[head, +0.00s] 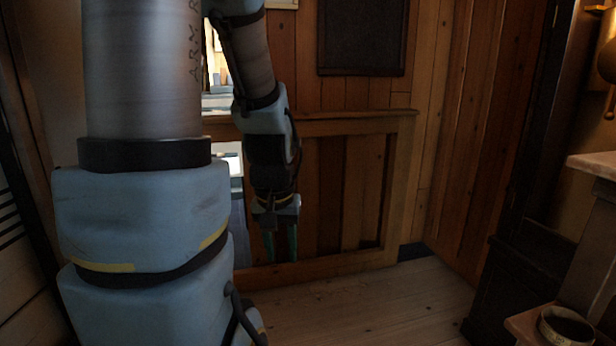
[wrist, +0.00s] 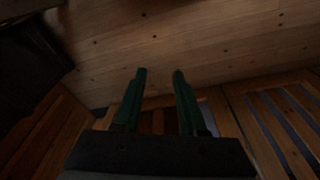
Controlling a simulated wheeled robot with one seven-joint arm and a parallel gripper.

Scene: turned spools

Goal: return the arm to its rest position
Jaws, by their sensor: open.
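My gripper (head: 280,244) hangs at the end of my arm, pointing down, in the middle-left of the head view. Its two green fingers are apart with nothing between them. In the wrist view my gripper (wrist: 158,74) also shows open and empty, with wooden floor beyond the fingertips. My arm's large blue and grey links fill the left of the head view and hide what lies behind them.
A wood-panelled wall with a framed lower section (head: 408,150) stands behind my gripper. The plank floor (head: 370,300) is clear. At the right are a pale-topped ledge (head: 597,163) and a round ring-like object (head: 566,326) on a low wooden surface.

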